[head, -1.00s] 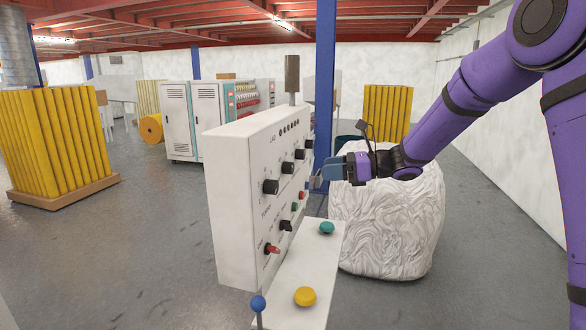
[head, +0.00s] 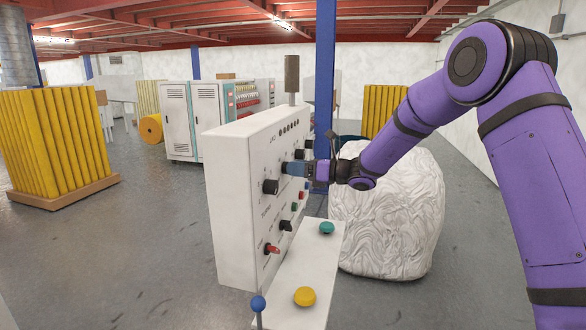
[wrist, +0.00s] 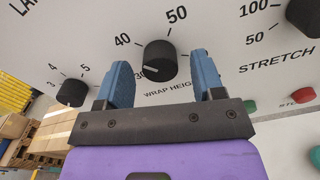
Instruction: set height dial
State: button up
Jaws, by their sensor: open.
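The wrap height dial (wrist: 160,62) is a black knob with a white pointer line on the white control panel. In the wrist view it sits between the two blue fingers of my open gripper (wrist: 163,82), with gaps showing on both sides. The printed numbers 40 and 50 show above it, and its label is partly covered by the right finger. In the head view my gripper (head: 286,168) is at the panel face (head: 229,190) and hides this dial.
Below on the panel are a red-tipped switch (head: 272,249) and several buttons. A ledge carries a green button (head: 327,228) and a yellow button (head: 305,296). A wrapped bale (head: 385,215) stands behind.

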jog(key=shift+x, duration=0.8)
jog(key=shift+c, duration=0.4)
jog(key=c, duration=0.8)
jog(key=shift+c, duration=0.2)
jog(key=shift+n, duration=0.3)
jog(key=shift+s+f+n, duration=0.1)
jog(key=shift+n, duration=3.65)
jog(key=shift+s+n, duration=0.1)
jog(key=shift+n, duration=3.95)
